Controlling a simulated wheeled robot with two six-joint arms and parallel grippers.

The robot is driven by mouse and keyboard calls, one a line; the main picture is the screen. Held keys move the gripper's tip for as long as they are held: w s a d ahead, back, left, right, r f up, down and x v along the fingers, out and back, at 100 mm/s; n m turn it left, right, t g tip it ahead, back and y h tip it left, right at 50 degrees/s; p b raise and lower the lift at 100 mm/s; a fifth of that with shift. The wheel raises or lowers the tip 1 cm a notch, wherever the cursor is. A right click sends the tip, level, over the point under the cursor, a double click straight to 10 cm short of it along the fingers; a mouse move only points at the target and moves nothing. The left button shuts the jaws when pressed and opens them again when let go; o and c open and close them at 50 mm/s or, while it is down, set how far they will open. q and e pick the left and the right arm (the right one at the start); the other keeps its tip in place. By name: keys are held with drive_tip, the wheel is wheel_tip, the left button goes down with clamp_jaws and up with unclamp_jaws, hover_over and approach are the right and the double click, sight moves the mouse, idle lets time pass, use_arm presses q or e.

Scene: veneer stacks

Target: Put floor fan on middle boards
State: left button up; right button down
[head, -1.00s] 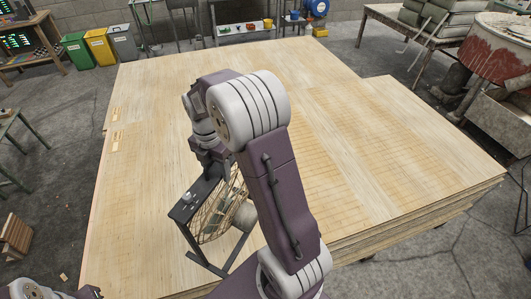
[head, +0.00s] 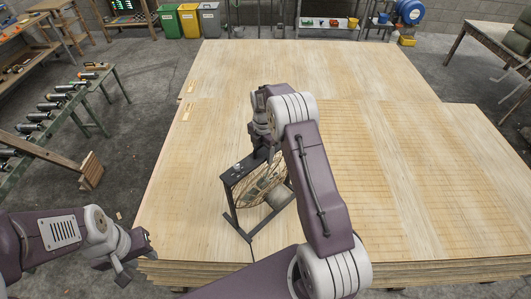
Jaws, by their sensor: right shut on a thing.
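The floor fan (head: 258,185) has a dark frame and a tan round grille, and stands upright over the front left part of the pale veneer boards (head: 190,215). My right gripper (head: 264,150) is shut on the fan's top from above. My arm's links hide part of its right side. I cannot tell whether the fan's feet touch the boards. My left gripper (head: 135,264) is empty, off the boards' front left corner, with its fingers apart. The boards form wide flat stacks, with a seam toward the back and a finely lined area at the right.
Green, yellow and grey bins (head: 188,20) stand behind. The boards' back and right are clear.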

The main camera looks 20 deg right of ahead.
sight(263, 179)
wheel_tip(263, 179, down, 3)
drive_tip(key=shift+s+f+p, duration=0.1)
drive_tip(key=shift+p, duration=0.95)
drive_tip(key=shift+f, duration=0.35)
drive_tip(key=c, duration=0.5)
unclamp_jaws()
drive_tip(key=shift+s, duration=0.1)
